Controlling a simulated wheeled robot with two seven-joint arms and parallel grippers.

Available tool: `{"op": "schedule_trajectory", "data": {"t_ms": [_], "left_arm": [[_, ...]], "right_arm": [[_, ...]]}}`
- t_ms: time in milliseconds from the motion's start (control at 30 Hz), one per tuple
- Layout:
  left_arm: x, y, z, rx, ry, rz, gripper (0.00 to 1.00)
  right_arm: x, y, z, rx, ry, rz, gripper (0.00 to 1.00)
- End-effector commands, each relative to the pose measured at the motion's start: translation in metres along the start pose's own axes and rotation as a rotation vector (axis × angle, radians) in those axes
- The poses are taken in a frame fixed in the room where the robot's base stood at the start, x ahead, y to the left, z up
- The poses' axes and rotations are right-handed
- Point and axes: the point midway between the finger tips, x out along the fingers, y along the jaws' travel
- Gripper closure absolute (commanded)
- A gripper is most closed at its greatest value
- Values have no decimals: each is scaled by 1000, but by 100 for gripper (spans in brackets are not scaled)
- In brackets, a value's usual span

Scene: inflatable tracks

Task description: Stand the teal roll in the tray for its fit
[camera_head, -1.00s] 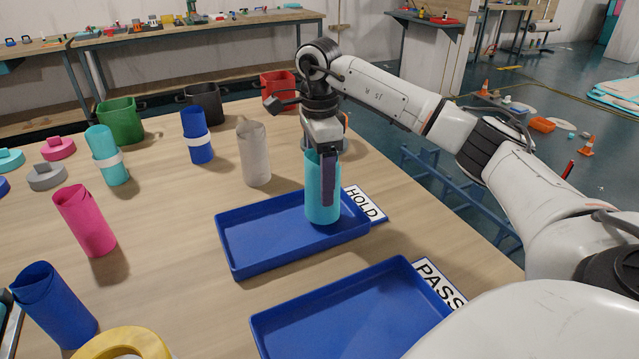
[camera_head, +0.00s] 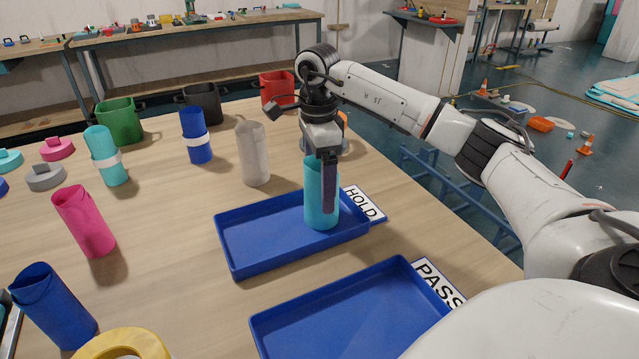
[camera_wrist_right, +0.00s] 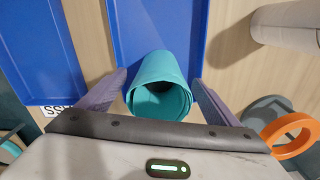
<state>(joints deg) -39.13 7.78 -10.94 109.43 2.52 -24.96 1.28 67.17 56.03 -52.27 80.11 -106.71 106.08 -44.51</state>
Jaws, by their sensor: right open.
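The teal roll (camera_head: 316,208) stands upright, or nearly so, inside the blue tray (camera_head: 247,265) by the HOLD sign (camera_head: 359,203), at the tray's right end. My right gripper (camera_head: 327,205) points down over it and is open, with a finger on either side of the roll. The wrist view shows the open round top of the roll (camera_wrist_right: 158,88) between the spread fingers. The near finger hides part of the roll in the head view. My left gripper is in neither view.
A second blue tray (camera_head: 312,322) by the PASS sign (camera_head: 437,281) is empty. A beige roll (camera_head: 252,153) stands behind the HOLD tray. Banded teal (camera_head: 106,155) and blue (camera_head: 196,137) rolls, a pink roll (camera_head: 84,222) and several bins are farther left and back.

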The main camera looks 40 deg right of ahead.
Motion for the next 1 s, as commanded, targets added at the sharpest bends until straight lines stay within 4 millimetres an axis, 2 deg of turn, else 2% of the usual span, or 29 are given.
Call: {"op": "schedule_trajectory", "data": {"t_ms": [333, 400, 500, 700, 1000], "left_arm": [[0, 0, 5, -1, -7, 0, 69], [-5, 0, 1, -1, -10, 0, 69], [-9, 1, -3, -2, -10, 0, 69], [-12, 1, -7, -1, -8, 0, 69], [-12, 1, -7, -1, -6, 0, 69]], "right_arm": [[-72, -1, 1, 0, -4, -3, 15], [-88, -1, 0, 1, -1, -4, 15], [-104, -1, 0, 1, -1, -3, 15], [-116, 0, 0, 1, 0, 0, 15], [-116, 0, 0, 1, -1, 1, 15]]}}
